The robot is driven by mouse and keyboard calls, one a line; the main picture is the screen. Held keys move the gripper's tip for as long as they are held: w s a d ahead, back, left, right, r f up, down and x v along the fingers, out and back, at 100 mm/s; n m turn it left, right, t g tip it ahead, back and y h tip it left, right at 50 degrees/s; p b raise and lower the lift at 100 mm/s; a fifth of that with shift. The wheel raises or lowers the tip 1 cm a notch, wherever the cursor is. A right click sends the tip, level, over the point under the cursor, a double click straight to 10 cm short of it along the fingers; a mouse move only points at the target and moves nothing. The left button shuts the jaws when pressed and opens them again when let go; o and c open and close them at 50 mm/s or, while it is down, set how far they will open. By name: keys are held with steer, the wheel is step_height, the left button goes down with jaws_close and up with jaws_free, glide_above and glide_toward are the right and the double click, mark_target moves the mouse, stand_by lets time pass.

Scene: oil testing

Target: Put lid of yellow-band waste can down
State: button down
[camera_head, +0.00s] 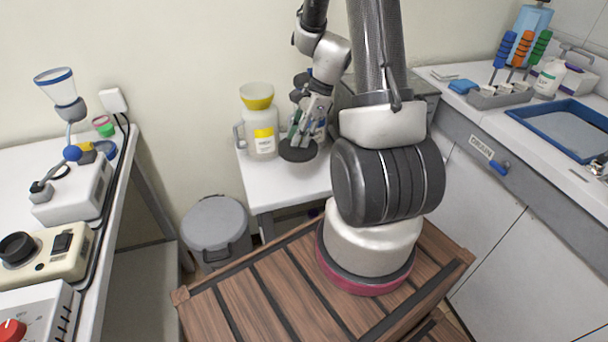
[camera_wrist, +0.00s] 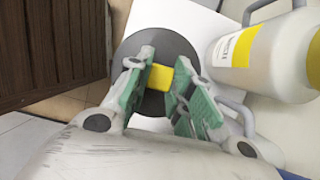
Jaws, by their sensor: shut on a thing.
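My gripper (camera_head: 300,138) points down over the small white table. In the wrist view my gripper (camera_wrist: 163,72) is shut on the yellow knob of a dark round lid (camera_wrist: 146,48). The lid also shows as a dark disc in the head view (camera_head: 297,153), level, just right of the yellow-band waste can. I cannot tell whether the lid touches the table or hangs just above it. The waste can (camera_head: 262,146) is a whitish jug with a yellow band, a yellow label and side handles. It stands upright on the table and shows at the right in the wrist view (camera_wrist: 275,55).
The white table (camera_head: 282,190) has bare room in front of the can. A grey lidded bin (camera_head: 215,225) stands on the floor to its left. A bench with instruments is at far left. A counter with a blue tray (camera_head: 525,112) is at right.

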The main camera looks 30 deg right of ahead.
steer(key=shift+s+d+f, duration=0.1)
steer(key=shift+f, duration=1.7)
steer(key=shift+s+d+f, duration=0.1)
steer(key=shift+s+f, duration=0.05)
steer(key=shift+f, duration=1.7)
steer(key=shift+s+d+f, duration=0.1)
steer(key=shift+f, duration=1.7)
steer(key=shift+f, duration=0.1)
steer(key=c, duration=1.3)
jaws_free()
steer(key=shift+o, duration=0.2)
